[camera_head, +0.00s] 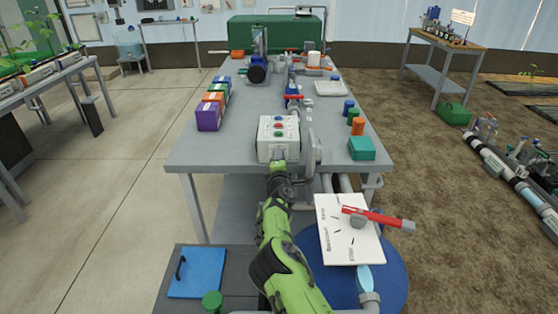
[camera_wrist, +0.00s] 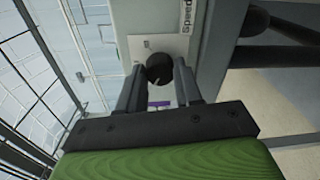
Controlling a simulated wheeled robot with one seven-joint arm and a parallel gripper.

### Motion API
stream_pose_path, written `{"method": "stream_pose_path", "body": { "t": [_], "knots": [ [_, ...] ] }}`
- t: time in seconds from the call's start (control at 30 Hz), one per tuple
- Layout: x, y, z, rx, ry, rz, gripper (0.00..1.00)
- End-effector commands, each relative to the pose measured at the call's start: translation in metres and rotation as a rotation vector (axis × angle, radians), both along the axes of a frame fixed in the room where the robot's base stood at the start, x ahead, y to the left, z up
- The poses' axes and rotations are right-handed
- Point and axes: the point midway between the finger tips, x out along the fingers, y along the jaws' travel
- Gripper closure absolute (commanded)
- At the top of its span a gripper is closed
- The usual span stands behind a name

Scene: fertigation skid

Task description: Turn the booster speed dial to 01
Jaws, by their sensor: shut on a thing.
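The booster speed dial (camera_wrist: 159,67) is a round black knob on a pale plate (camera_wrist: 142,46) with the word "Speed" printed sideways. A pale pointer line shows on the knob. The number it points at is too small to read. My gripper (camera_wrist: 160,74) has one finger on each side of the knob and is shut on it. In the head view the white control box (camera_head: 278,151) stands at the table's near edge, with several coloured buttons on top. My gripper (camera_head: 278,165) is at its front face there and hides the dial.
A grey wheel-like part (camera_head: 312,148) stands just right of the box. A white board with a red-handled lever (camera_head: 378,217) is near my arm on the right. Coloured boxes (camera_head: 208,117) line the table's left edge. A teal box (camera_head: 361,148) sits at the right.

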Motion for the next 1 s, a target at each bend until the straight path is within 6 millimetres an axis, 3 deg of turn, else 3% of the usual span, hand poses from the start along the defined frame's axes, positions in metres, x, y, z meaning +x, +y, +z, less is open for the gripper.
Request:
{"method": "stream_pose_path", "body": {
  "t": [0.07,0.1,0.27,0.67,1.0],
  "knots": [
    [0.0,0.001,-0.002,0.0,0.003,0.002,0.96],
    [0.0,0.001,-0.002,0.0,0.003,0.002,0.64],
    [0.0,0.001,-0.001,0.0,0.002,0.002,0.4],
    [-0.007,0.0,0.002,0.003,0.001,-0.001,0.4],
    [-0.063,-0.001,0.004,0.002,0.004,-0.001,0.4]
  ]
}}
